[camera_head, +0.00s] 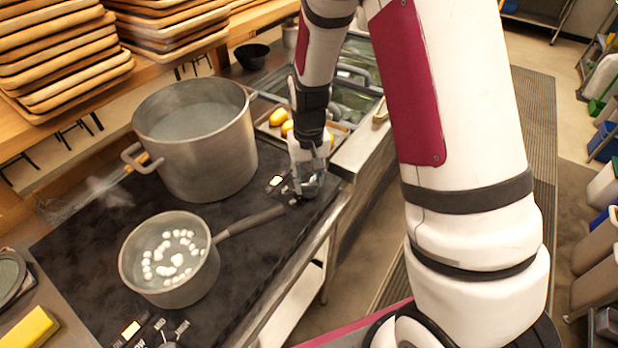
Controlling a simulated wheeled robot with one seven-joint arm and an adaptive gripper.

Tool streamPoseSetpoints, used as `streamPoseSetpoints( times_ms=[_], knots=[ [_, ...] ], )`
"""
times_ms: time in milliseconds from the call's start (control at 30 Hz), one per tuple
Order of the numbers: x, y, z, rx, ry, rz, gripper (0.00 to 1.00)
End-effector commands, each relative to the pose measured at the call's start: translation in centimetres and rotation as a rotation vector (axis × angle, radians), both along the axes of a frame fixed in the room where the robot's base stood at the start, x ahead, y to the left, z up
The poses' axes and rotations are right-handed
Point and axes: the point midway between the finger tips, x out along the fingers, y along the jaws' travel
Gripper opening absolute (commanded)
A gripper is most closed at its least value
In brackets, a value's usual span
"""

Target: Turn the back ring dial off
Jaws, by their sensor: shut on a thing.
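The black stove top (95,262) carries a big pot and a saucepan. At its right end is a small lit display (275,181) with dark controls next to it. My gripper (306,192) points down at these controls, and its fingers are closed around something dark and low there. The gripper hides most of it, so the dial's angle cannot be read. At the near end of the stove another lit display (131,329) sits beside several small dark controls (170,335).
A large pot (205,165) of liquid stands at the back. A saucepan (150,290) with white beans stands in front, its handle (250,220) reaching towards my gripper. A tray with yellow items (278,118) and a glass-topped unit lie behind my wrist. Stacked wooden trays (60,50) fill the upper left.

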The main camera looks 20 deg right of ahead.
Motion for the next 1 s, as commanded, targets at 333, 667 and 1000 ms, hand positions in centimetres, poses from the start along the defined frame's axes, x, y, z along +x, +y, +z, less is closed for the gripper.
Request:
streamPoseSetpoints(
  times_ms=[333, 667, 1000],
  knots=[
    [0.04, 0.08, 0.04, 0.0, -0.002, 0.25, 0.07],
    [0.05, 0.14, 0.04, 0.0, -0.002, 0.365, 0.07],
    [0.06, 0.17, 0.04, 0.0, -0.002, 0.384, 0.07]
  ],
)
